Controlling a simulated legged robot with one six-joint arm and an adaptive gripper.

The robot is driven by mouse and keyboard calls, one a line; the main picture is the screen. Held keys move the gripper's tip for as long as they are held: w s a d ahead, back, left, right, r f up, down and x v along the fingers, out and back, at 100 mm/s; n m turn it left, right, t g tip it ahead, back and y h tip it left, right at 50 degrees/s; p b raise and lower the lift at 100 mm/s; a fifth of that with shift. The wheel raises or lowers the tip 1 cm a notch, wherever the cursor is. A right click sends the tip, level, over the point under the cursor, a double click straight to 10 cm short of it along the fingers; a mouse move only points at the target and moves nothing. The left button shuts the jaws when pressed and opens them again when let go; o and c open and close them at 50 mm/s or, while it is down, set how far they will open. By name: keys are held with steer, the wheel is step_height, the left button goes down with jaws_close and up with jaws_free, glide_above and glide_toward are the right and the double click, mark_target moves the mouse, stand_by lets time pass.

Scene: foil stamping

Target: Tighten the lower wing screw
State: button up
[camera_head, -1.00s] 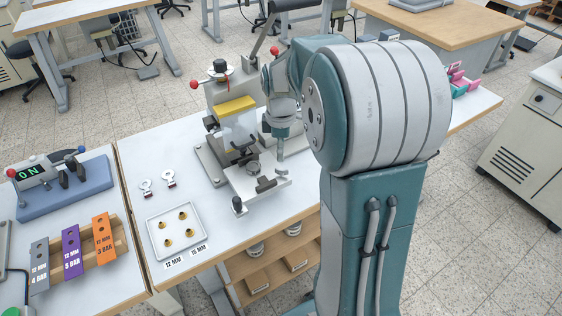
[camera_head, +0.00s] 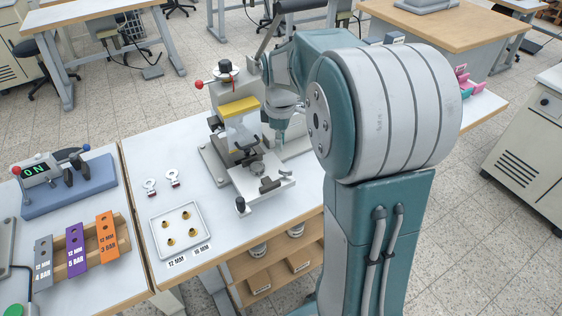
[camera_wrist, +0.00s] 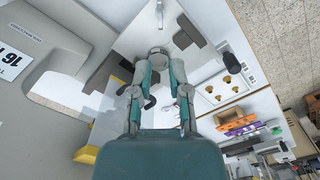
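The foil stamping machine (camera_head: 212,162) stands on the white table, with a yellow block (camera_head: 238,107) on its front. Small dark parts (camera_head: 245,148) sit low on its front; I cannot tell which is the lower wing screw. My gripper (camera_head: 281,140) is just right of the machine's body, partly hidden by my arm. In the wrist view my gripper (camera_wrist: 159,66) has its two fingers apart, with nothing visibly clamped. A round metal piece (camera_wrist: 158,54) shows between or beyond the fingertips; its depth is unclear.
Grey, purple and orange blocks (camera_head: 107,233) stand in a wooden holder. The table's front edge is close to the machine.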

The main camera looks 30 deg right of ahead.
mark_target(285, 173)
step_height(285, 173, down, 10)
stand_by(0.4)
jaws_close()
